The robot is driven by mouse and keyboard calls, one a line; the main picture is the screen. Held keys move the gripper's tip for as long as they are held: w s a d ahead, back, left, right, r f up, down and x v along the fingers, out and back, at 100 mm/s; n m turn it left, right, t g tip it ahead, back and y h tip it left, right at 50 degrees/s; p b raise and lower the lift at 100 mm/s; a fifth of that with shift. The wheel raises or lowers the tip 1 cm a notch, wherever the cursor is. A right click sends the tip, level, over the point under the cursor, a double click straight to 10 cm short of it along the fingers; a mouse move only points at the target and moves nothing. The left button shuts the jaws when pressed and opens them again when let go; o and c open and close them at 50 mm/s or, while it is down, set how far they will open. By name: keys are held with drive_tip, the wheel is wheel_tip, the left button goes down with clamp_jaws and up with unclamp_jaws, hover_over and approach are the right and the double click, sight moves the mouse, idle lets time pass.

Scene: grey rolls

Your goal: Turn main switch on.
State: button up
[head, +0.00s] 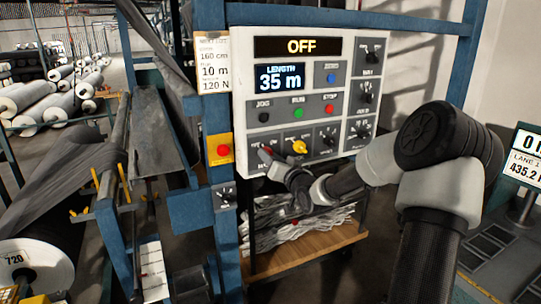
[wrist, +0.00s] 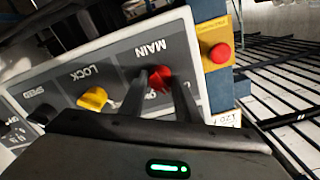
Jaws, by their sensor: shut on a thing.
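The main switch is a red knob (wrist: 160,76) under the label MAIN, which appears upside down in the wrist view. In the head view the red knob (head: 266,150) shows only partly, at the lower left of the white control panel (head: 345,45). My gripper (wrist: 158,84) has one finger on each side of the knob and is shut on it. In the head view my gripper (head: 272,160) reaches the panel from the lower right. The panel's top display (head: 301,46) reads OFF. The knob's exact angle is hard to tell.
A yellow LOCK knob (wrist: 93,98) sits close beside the main switch. A red emergency-type button (wrist: 220,54) on a yellow plate is on the blue post at the other side. Jog, run and stop buttons (head: 328,109) are above. Grey rolls (head: 50,95) lie at far left.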

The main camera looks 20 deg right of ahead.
drive_tip(key=m+p, duration=0.4)
drive_tip(key=m, duration=0.8)
drive_tip(key=shift+m, duration=0.3)
idle(0.4)
drive_tip(key=o, duration=1.1)
drive_tip(key=shift+s, duration=0.1)
drive_tip(key=s, duration=1.7)
drive_tip(key=shift+s+d, duration=0.1)
drive_tip(key=shift+d, duration=0.15)
